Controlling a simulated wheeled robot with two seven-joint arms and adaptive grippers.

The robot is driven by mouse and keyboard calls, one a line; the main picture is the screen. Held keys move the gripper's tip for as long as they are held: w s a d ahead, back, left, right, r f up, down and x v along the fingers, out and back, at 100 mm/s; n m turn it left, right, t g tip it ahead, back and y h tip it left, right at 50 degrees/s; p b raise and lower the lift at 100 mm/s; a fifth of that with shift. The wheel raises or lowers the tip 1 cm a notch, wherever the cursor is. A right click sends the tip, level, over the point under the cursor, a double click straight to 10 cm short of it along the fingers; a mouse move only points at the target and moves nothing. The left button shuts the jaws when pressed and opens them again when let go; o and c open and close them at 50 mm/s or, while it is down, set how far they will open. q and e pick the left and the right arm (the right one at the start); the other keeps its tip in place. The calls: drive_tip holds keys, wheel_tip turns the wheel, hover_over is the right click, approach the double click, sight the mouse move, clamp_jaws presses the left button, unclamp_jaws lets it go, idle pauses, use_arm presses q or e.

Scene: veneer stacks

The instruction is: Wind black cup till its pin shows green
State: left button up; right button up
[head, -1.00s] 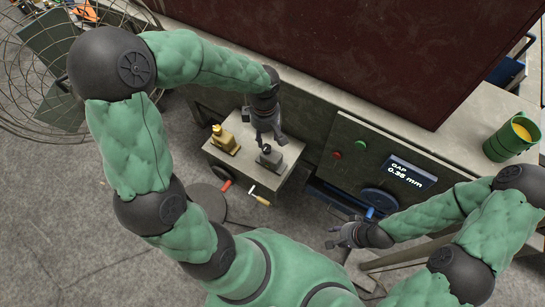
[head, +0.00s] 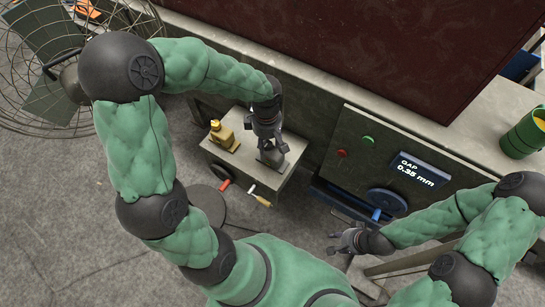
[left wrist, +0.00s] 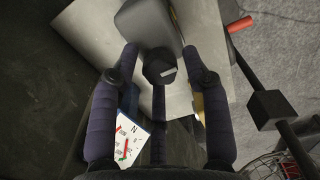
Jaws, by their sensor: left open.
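The black cup (left wrist: 160,66) is a dark faceted knob on a grey block (left wrist: 148,22) in the left wrist view. My left gripper (left wrist: 160,75) is open, with one finger on each side of the cup and gaps showing between. A small pale mark shows on the cup; I see no green on it. In the head view my left gripper (head: 272,148) is over the grey block (head: 271,158) on the cart and hides most of the cup. My right gripper (head: 340,241) is empty, low in front of the cabinet, its fingers apart.
Red (head: 224,185) and yellow (head: 263,201) handles stick out in front. A cabinet display (head: 415,170) reads GAP 0.35 mm. A white dial card (left wrist: 130,140) shows below.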

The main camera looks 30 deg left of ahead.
use_arm(q)
drive_tip(key=c, duration=0.8)
drive_tip(key=shift+m, duration=1)
drive_tip(key=shift+m, duration=0.9)
